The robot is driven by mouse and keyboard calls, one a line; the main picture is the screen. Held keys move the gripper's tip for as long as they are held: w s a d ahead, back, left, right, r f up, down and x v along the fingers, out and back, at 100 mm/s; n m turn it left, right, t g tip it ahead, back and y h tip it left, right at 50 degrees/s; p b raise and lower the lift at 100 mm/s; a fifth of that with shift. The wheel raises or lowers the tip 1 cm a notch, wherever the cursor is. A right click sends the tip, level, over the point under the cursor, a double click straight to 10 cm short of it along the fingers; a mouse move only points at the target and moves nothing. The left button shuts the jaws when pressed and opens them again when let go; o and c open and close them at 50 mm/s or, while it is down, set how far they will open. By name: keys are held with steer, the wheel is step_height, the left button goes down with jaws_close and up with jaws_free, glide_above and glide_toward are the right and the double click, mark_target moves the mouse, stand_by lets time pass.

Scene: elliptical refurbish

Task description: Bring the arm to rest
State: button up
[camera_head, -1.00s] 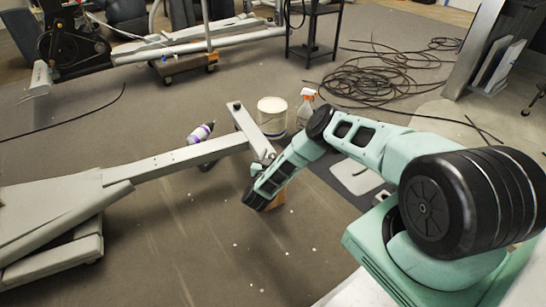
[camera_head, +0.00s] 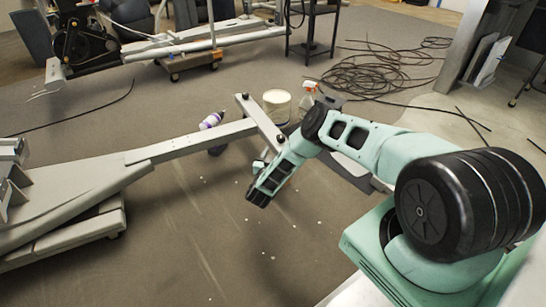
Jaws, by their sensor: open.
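My arm is teal with black joints and reaches from the lower right toward the middle of the camera view. My gripper (camera_head: 258,196) is at its end, pointing down over the grey-brown floor. The jaws are open, but the fingertips are small and dark. I see nothing held between them. The gripper is in front of the long grey metal beam (camera_head: 175,148) and its crossbar, seemingly apart from them.
A white bucket (camera_head: 277,106), a spray bottle (camera_head: 308,95) and a purple-white bottle (camera_head: 211,120) are near the beam's end. Coiled black cable (camera_head: 375,70) lies behind. A black cart (camera_head: 312,30) stands at the back. The near floor is mostly clear.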

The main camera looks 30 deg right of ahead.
steer(key=shift+s+a, duration=0.2)
stand_by(0.4)
